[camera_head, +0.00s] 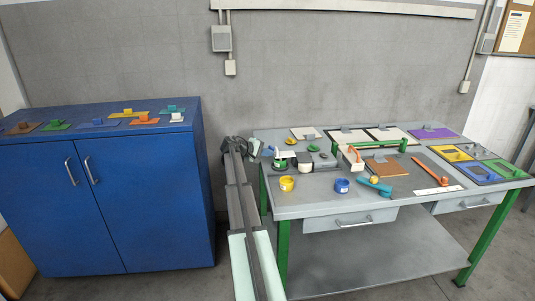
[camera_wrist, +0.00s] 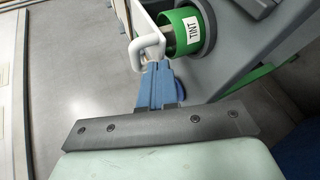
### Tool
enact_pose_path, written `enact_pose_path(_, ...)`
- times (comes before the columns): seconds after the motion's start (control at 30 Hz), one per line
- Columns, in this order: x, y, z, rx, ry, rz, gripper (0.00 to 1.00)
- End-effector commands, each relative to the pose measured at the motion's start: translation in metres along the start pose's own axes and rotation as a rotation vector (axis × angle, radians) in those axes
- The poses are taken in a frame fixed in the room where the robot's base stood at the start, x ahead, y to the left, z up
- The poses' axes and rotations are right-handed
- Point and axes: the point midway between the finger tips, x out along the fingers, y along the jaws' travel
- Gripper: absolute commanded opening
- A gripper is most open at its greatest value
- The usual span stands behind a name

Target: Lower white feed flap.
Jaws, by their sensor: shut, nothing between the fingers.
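In the wrist view, a white part that looks like the feed flap (camera_wrist: 132,20) stands at the top, with a white bent handle (camera_wrist: 151,43) on its near side. A green cylinder (camera_wrist: 187,31) labelled TINT sits just right of it. My gripper (camera_wrist: 156,66) has its blue fingers together and empty, with the tips right at the lower edge of the handle. I cannot tell if they touch it. In the head view my arm reaches along the table's left side, and the flap is too small to make out clearly there.
A blue cabinet (camera_head: 120,200) with small handled plates on top stands left.

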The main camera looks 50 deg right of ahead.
Motion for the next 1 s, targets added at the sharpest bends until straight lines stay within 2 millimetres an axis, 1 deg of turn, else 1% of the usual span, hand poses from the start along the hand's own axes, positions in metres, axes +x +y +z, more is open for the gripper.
enact_pose_path(0.13, -0.001, 0.003, 0.000, 0.000, 0.000, 0.000, 0.00)
enact_pose_path(0.23, -0.005, 0.010, 0.000, 0.001, 0.000, 0.000, 0.00)
enact_pose_path(0.33, -0.011, 0.023, 0.001, 0.001, 0.000, 0.000, 0.00)
enact_pose_path(0.43, -0.019, 0.040, 0.001, 0.002, 0.001, 0.001, 0.00)
enact_pose_path(0.5, -0.036, 0.034, 0.002, -0.002, 0.003, 0.000, 0.00)
enact_pose_path(0.7, -0.074, 0.032, 0.001, 0.000, 0.002, 0.000, 0.00)
enact_pose_path(0.83, -0.094, 0.030, 0.001, 0.000, 0.002, 0.000, 0.00)
enact_pose_path(1.0, -0.110, 0.029, 0.000, 0.000, 0.001, 0.000, 0.00)
